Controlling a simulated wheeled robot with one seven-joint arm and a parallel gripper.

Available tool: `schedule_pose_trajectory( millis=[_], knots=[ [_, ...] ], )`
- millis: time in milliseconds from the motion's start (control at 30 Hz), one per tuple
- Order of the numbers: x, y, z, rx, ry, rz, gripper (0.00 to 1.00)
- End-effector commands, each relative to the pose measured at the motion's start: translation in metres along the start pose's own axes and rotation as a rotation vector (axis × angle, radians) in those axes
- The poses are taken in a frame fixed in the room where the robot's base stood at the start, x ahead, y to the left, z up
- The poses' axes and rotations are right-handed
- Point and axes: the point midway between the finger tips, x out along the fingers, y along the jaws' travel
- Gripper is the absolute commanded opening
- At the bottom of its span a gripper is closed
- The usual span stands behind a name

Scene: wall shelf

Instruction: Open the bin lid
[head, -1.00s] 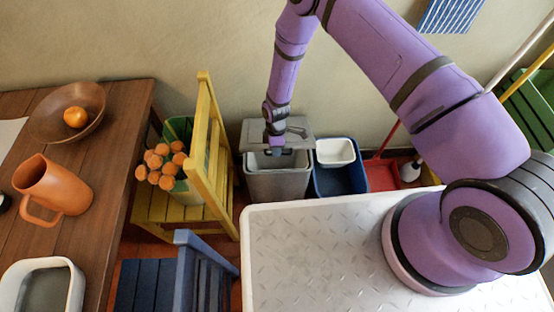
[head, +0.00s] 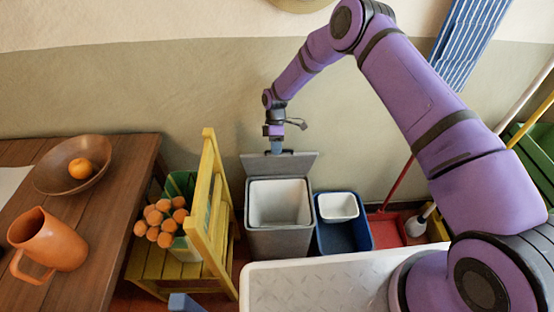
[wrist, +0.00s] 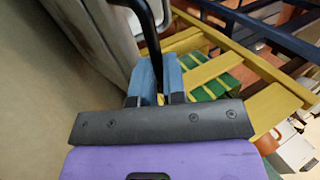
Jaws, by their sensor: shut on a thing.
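The grey bin (head: 278,241) stands against the wall, with a pale inner bucket visible through its open top. Its grey lid (head: 300,166) is tilted up at the back, toward the wall. My gripper (head: 277,149) is at the raised lid's upper edge. In the wrist view my gripper's blue fingers (wrist: 157,78) are shut on the lid's dark curved handle (wrist: 148,30). The lid's pale underside or edge (wrist: 108,35) shows at the upper left there.
A yellow chair (head: 212,215) with a green crate of orange-ended rolls stands left of the bin. A blue tub (head: 345,237) holding a white basin (head: 338,206) stands close on the right. A white textured surface (head: 320,285) lies in front.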

Motion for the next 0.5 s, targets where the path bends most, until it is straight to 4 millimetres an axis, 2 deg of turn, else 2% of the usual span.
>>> schedule_pose_trajectory(
  millis=[133, 500],
  knots=[
    [-0.0008, 0.0076, 0.0033, 0.003, -0.002, 0.003, 0.00],
    [-0.0017, 0.0094, 0.0052, 0.004, -0.005, -0.001, 0.00]
  ],
)
